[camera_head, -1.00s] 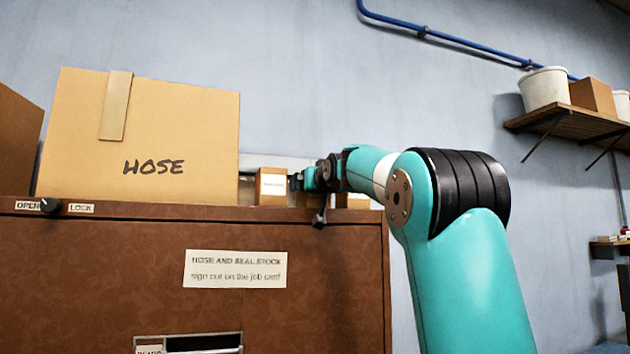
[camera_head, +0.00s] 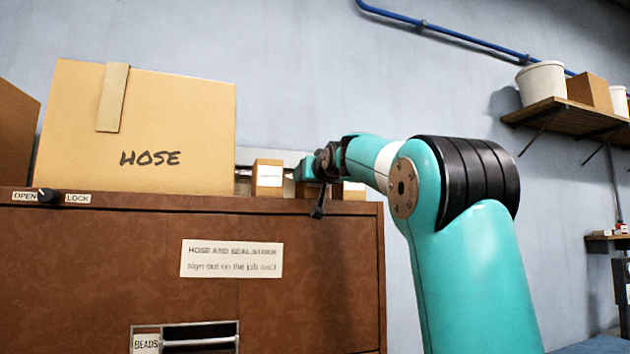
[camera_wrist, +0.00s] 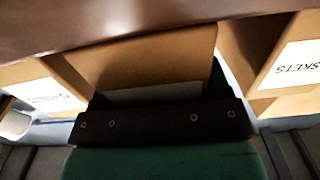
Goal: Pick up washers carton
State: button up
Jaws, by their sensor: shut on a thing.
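My gripper (camera_wrist: 157,88) is shut on a brown carton (camera_wrist: 150,58) in the middle of the wrist view, one dark finger on each side of it. This carton's label is in shadow and cannot be read; I take it as the washers carton. In the head view my gripper (camera_head: 303,171) is at the cabinet's top, right of a small labelled carton (camera_head: 267,178), and largely hides what it holds. I cannot tell whether the held carton is clear of the surface under it.
A carton labelled with letters ending "SKETS" (camera_wrist: 290,68) stands close on the right in the wrist view, another white-labelled carton (camera_wrist: 45,88) on the left. A large HOSE box (camera_head: 140,135) stands on the brown cabinet (camera_head: 90,265). A wall shelf (camera_head: 560,115) is at right.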

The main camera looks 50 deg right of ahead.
jog(key=shift+b+v, duration=0.5)
jog(key=shift+v, duration=0.9)
jog(key=shift+w+a, duration=0.1)
jog(key=shift+a, duration=0.05)
jog(key=o, duration=1.1)
jog(key=b+v, duration=0.8)
jog(key=v, duration=0.9)
